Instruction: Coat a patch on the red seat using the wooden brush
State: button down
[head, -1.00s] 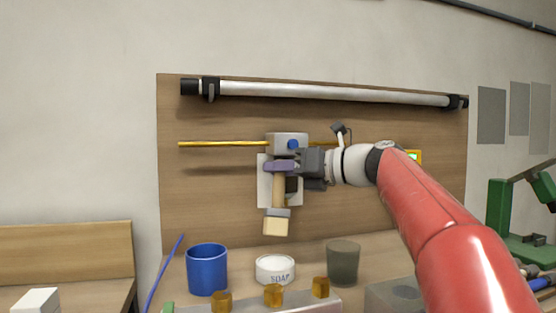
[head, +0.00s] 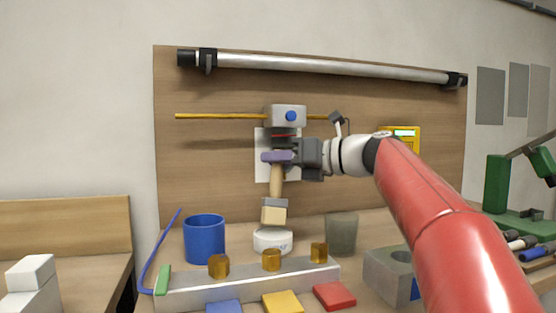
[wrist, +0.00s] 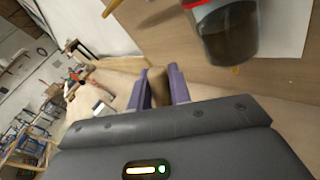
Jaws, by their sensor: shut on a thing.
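My gripper (head: 277,157), with purple fingers, is shut on the wooden brush (head: 277,182). The brush hangs upright with its grey collar and pale bristles (head: 273,216) pointing down. The bristles are just above or at the rim of the white soap tub (head: 270,243); I cannot tell if they touch. In the wrist view the handle end (wrist: 157,86) shows between the fingers (wrist: 158,88); the bristles are hidden there. The red seat (head: 334,295) is a flat red square at the front right of a row with a yellow and a blue one.
A blue mug (head: 204,239) and a grey cup (head: 341,234) flank the tub. A grey ledge with amber pegs (head: 271,261) stands in front. Behind the gripper, a grey block with a blue knob (head: 286,116) sits on a yellow rod. A grey holed block (head: 391,272) is at right.

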jog(key=shift+f+b, duration=0.3)
jog(key=shift+f, duration=0.2)
dwell(1.1)
notch_tip(320, 180, up, 3)
jog(key=p, duration=0.3)
jog(key=shift+r+p, duration=0.6)
jog(key=shift+r, duration=1.35)
